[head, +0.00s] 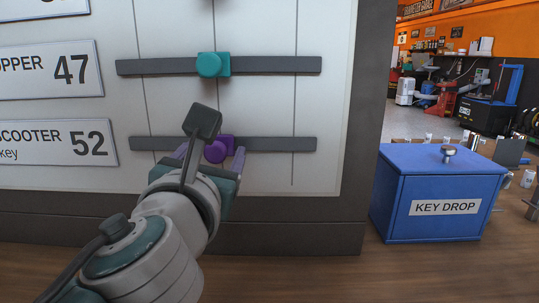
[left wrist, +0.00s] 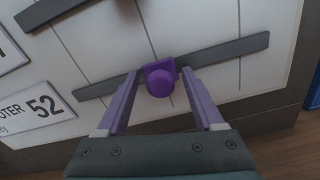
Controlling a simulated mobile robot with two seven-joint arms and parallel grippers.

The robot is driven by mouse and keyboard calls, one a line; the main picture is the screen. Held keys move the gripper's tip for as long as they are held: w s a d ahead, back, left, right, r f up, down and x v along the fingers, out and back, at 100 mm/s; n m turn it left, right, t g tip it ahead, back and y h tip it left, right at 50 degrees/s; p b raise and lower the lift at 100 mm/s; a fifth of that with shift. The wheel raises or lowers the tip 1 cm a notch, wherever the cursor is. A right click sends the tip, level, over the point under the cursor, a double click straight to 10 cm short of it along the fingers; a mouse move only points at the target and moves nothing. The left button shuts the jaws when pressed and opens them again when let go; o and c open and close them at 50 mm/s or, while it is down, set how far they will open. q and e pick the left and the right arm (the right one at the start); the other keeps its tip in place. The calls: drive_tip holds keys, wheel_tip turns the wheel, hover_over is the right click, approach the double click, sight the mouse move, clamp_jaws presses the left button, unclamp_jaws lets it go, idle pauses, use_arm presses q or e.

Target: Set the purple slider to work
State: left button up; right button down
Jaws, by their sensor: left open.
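The purple slider (head: 217,149) sits on the lower dark rail (head: 283,144) of the white board, near the middle thin vertical line. Its round knob faces me. In the left wrist view the purple slider (left wrist: 161,80) lies between the tips of my left gripper (left wrist: 161,84). The left gripper (head: 211,156) is open, with one purple finger on each side of the knob; I cannot tell whether either finger touches it. My wrist camera partly hides the rail and slider in the head view. No "work" label shows in either view. My right gripper is not in view.
A teal slider (head: 211,65) sits on the rail above. Plates reading 47 (head: 52,70) and SCOOTER 52 (head: 60,144) are at the left. A blue KEY DROP box (head: 437,195) stands right of the board's dark frame (head: 362,120). The lower rail is clear right of the slider.

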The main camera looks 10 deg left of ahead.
use_arm(q)
drive_tip(key=v, duration=0.9)
drive_tip(key=shift+s, duration=0.4)
drive_tip(key=s+a+f+n+g+p, duration=0.1)
drive_tip(key=s+a+f+n+g, duration=0.3)
drive_tip(key=n, duration=0.6)
drive_tip(key=s+a+f+n+g+p, duration=0.1)
drive_tip(key=s+a+f+n+g, duration=0.3)
drive_tip(key=n, duration=0.7)
drive_tip(key=s+d+f+n+g+h+p, duration=0.1)
drive_tip(key=s+d+f+n+g+h, duration=0.15)
drive_tip(key=s+n, duration=0.35)
drive_tip(key=s+d+f+n+g+h+p, duration=0.1)
drive_tip(key=s+d+n+g+h, duration=0.15)
drive_tip(key=s+n, duration=0.4)
wheel_tip(320, 180, up, 38)
drive_tip(key=p, duration=3.7)
drive_tip(key=shift+w+g, duration=0.15)
drive_tip(key=shift+g, duration=0.25)
